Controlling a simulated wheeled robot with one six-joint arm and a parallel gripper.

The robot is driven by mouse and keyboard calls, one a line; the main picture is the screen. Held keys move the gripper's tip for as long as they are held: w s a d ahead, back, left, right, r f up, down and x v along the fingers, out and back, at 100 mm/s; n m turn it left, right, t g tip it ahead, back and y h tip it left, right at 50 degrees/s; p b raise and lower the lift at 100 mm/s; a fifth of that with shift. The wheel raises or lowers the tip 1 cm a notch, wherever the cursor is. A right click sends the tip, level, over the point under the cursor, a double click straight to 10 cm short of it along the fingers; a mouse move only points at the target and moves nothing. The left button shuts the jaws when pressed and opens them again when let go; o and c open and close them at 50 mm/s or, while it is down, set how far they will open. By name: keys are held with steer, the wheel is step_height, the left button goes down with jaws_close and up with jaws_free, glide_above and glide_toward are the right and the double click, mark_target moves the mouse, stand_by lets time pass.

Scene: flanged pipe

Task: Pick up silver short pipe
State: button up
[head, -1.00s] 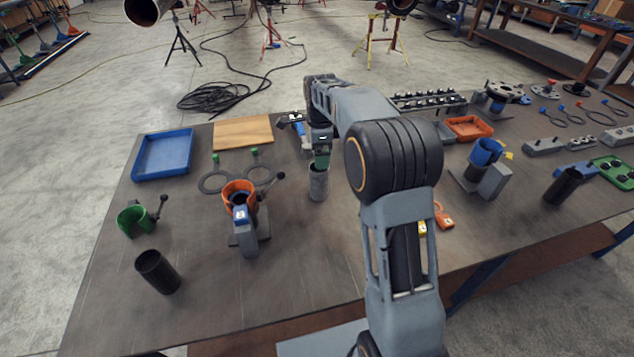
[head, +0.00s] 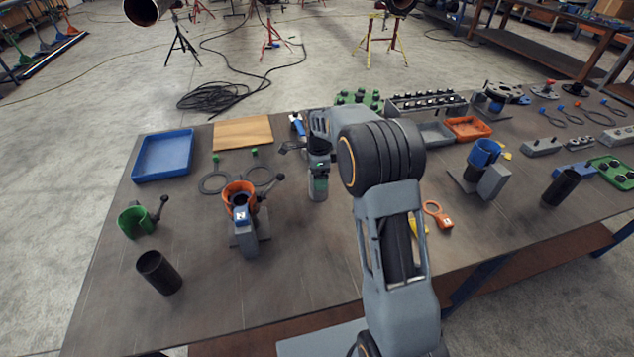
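The silver short pipe (head: 317,191) stands upright on the workbench near the middle of the head view. It is a small grey cylinder. My gripper (head: 318,176) points straight down at the pipe and overlaps its upper part in the picture. The lower part of the pipe shows below the gripper. The fingers are too small and too much covered to tell whether they are open, or whether they touch the pipe.
Left of the pipe are an orange clamp holder (head: 238,194), a green holder (head: 136,221), a black pipe (head: 159,272) and a blue tray (head: 137,170). A wooden board (head: 243,133) lies behind. An orange ring tool (head: 437,215) lies to the right, beside my arm.

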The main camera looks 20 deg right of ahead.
steer(key=c, duration=1.2)
steer(key=shift+r, duration=0.15)
